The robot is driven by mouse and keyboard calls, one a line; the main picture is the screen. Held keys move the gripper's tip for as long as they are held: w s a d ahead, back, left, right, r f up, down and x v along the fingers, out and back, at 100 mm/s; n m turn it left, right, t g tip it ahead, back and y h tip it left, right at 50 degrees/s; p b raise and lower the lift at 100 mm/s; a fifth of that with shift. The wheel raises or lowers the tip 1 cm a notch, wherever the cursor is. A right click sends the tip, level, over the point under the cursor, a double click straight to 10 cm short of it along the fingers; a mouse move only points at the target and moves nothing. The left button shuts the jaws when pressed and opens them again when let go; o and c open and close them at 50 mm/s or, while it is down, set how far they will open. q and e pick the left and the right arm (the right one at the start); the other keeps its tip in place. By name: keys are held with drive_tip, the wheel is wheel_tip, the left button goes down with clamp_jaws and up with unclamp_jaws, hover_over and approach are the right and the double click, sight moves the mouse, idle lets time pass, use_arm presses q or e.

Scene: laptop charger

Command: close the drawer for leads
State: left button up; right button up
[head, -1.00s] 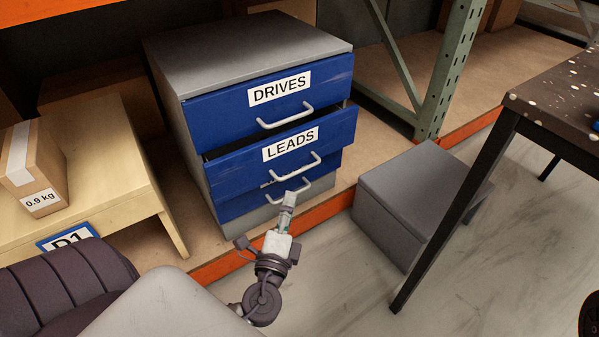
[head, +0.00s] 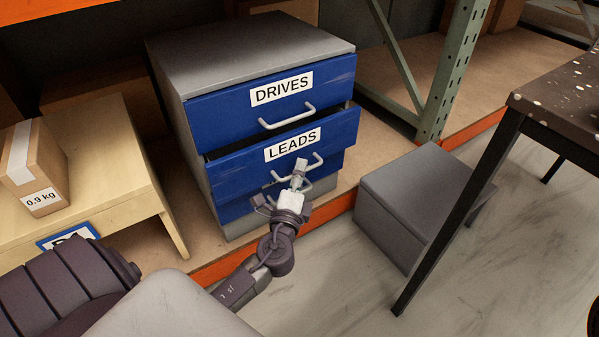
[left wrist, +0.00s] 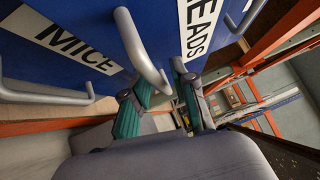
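The blue leads drawer (head: 235,167) is the middle one of the grey cabinet (head: 250,50). It stands partly open, with a dark gap above its front, and carries a LEADS label (head: 292,145). My left gripper (head: 299,168) is at its pale handle (head: 317,161), covering part of it. In the left wrist view, the two green-padded fingers (left wrist: 158,100) are apart. The handle (left wrist: 143,50) reaches down to the space between them; whether they touch it is unclear. The LEADS label (left wrist: 200,25) shows behind. My right gripper is not in view.
The drives drawer (head: 220,108) above looks shut. A lower drawer, labelled MICE (left wrist: 80,40), is beneath. A wooden bench (head: 125,180) with a carton (head: 38,165) stands left. A grey box (head: 420,195) and a dark table (head: 560,100) stand right.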

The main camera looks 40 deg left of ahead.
sight(289, 165)
use_arm(q)
clamp_jaws()
drive_tip(key=a, duration=0.1)
drive_tip(key=w+a, duration=0.1)
drive_tip(key=a, duration=0.1)
drive_tip(key=shift+w+a, duration=0.3)
drive_tip(key=shift+a, duration=0.1)
drive_tip(key=shift+a+r, duration=0.1)
drive_tip(key=shift+o, duration=1.5)
unclamp_jaws()
